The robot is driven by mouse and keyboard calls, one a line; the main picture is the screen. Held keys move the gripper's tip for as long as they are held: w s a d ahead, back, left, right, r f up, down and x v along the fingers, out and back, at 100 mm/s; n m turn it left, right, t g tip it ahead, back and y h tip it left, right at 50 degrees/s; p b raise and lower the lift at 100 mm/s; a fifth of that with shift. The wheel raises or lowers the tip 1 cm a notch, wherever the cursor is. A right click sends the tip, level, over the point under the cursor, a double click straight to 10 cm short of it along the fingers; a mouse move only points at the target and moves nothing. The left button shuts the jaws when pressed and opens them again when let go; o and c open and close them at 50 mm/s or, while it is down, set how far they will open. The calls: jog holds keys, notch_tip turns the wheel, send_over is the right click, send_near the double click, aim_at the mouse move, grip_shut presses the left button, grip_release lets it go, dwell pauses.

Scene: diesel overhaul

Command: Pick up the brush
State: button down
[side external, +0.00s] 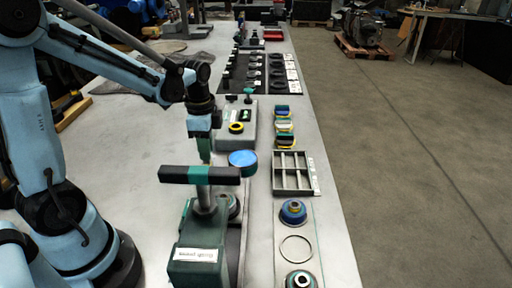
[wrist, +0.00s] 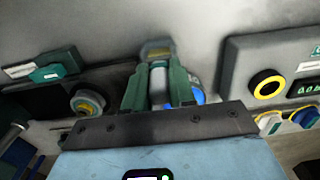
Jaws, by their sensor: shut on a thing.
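My gripper (wrist: 158,92) has its two green fingers closed on the brush. In the wrist view the brush shows as a pale grey, rounded piece (wrist: 158,76) between the fingers, with a wider grey-tan end (wrist: 157,49) beyond the fingertips. In the side external view my gripper (side external: 205,154) points down over the bench, just behind a black and green bar. The brush cannot be made out there; whether it touches the bench is unclear.
The black and green bar (side external: 182,175) stands on a green labelled unit (side external: 198,255). A blue round dish (side external: 243,158) is close to the gripper's right. A grey box with a yellow ring (side external: 236,128) stands behind. A divided tray (side external: 293,185) lies right.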

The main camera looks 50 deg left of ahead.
notch_tip(320, 180, up, 2)
jog(key=shift+r, duration=0.1)
jog(key=s+d+r, duration=0.3)
jog(key=d+r, duration=0.4)
jog(key=d, duration=0.4)
jog(key=shift+d, duration=0.15)
jog(key=shift+w, duration=0.1)
dwell(0.8)
send_near(243, 158)
jog(key=shift+f, duration=0.95)
jog(key=shift+f, duration=0.6)
dwell(2.1)
jog(key=shift+r, duration=0.15)
notch_tip(243, 158, up, 7)
dwell(0.8)
